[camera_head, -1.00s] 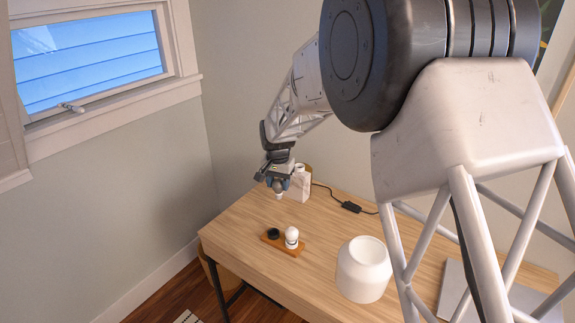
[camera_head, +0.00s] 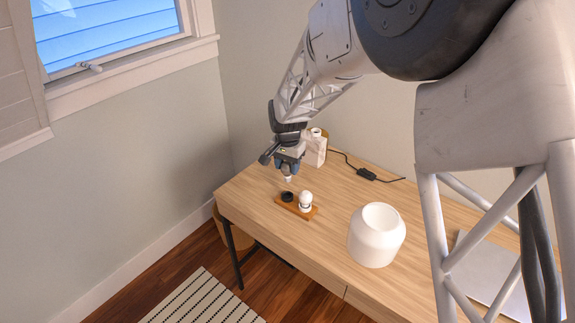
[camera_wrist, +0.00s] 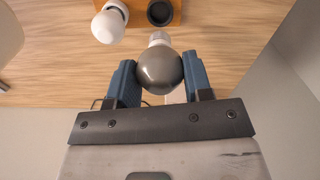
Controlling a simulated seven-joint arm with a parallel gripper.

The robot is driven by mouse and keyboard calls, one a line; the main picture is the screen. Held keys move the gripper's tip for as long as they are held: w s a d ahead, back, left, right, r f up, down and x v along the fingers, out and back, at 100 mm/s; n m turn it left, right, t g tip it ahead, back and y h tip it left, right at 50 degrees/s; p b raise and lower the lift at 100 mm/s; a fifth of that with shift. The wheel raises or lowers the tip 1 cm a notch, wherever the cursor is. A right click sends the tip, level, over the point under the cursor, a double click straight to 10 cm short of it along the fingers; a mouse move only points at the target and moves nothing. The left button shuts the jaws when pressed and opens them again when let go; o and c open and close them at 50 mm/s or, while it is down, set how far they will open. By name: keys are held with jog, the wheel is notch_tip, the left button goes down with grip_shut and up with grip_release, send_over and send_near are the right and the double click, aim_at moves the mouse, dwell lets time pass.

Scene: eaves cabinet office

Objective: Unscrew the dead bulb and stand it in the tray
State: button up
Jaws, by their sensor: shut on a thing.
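My gripper (camera_head: 289,166) is shut on a grey, dark-globed bulb (camera_wrist: 160,72). The bulb's white base points down in the head view, and the blue fingers grip the sides of its globe. It hangs just above and behind the small orange-brown tray (camera_head: 308,214), apart from it. The tray also shows at the top of the wrist view (camera_wrist: 138,17). A white bulb (camera_head: 306,199) stands in the tray's right part. A black round holder (camera_head: 287,196), dark inside, is at its left, nearest the held bulb, and looks empty.
A pale block (camera_head: 314,151) with a white round top stands behind the gripper, near a black cord with a switch (camera_head: 367,173). A large white rounded vessel (camera_head: 375,240) stands right of the tray. A grey flat panel (camera_head: 488,268) lies farther right on the wooden desk (camera_head: 325,245).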

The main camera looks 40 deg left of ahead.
aim_at(287, 179)
jog(key=shift+f, duration=0.15)
jog(key=shift+f, duration=2.75)
jog(key=shift+f, duration=1.35)
dwell(0.3)
jog(key=o, duration=1)
jog(key=shift+r, duration=3.9)
